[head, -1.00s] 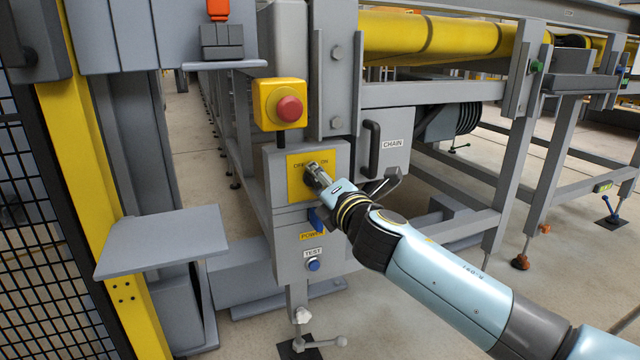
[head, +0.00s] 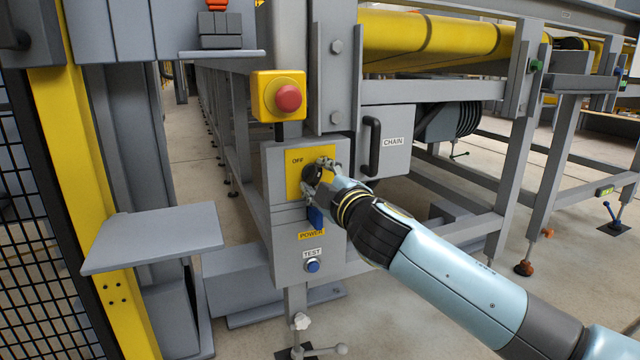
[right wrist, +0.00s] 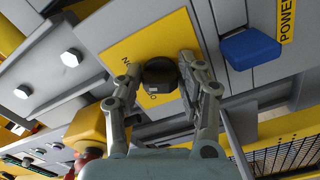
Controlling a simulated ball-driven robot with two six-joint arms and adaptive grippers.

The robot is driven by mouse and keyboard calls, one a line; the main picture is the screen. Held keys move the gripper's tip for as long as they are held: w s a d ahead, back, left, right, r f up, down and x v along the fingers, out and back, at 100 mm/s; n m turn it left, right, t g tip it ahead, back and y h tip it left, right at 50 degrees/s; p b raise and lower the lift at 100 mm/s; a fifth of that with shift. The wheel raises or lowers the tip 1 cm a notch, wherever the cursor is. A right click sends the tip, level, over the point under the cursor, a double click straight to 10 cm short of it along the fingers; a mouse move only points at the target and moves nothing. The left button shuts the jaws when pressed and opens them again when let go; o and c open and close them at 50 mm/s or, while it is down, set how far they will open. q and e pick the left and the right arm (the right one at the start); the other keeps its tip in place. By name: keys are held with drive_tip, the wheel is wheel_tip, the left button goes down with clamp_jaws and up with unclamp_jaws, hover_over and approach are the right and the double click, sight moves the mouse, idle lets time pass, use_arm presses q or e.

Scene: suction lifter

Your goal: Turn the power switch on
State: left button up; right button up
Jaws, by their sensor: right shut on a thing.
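The black switch knob (right wrist: 160,74) sits on a yellow plate (right wrist: 142,50) lettered OFF and ON. In the right wrist view it lies between the two fingers of my right gripper (right wrist: 163,80), which is shut on it. In the head view, my right gripper (head: 318,178) is at the yellow plate (head: 296,160) on the grey control box, and its fingers partly hide the knob and cover the ON lettering. A blue part (head: 316,217) sits just below, above a yellow POWER label (head: 312,235). My left gripper is out of view.
A red emergency button (head: 288,98) on a yellow box is above the plate. A blue TEST button (head: 313,266) is below. A black handle (head: 373,147) is on the CHAIN box at right. A grey shelf (head: 155,237) juts out at left.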

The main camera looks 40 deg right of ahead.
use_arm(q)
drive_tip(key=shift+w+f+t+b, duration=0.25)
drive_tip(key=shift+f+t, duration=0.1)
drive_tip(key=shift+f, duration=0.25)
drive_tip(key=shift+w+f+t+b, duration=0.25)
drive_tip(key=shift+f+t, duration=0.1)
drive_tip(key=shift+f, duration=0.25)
use_arm(e)
drive_tip(key=shift+f+m, duration=0.15)
drive_tip(key=shift+m, duration=0.85)
drive_tip(key=shift+f+m, duration=0.1)
drive_tip(key=shift+m, duration=0.9)
drive_tip(key=o, duration=1.1)
drive_tip(key=shift+a+r, duration=0.1)
drive_tip(key=v, duration=1.2)
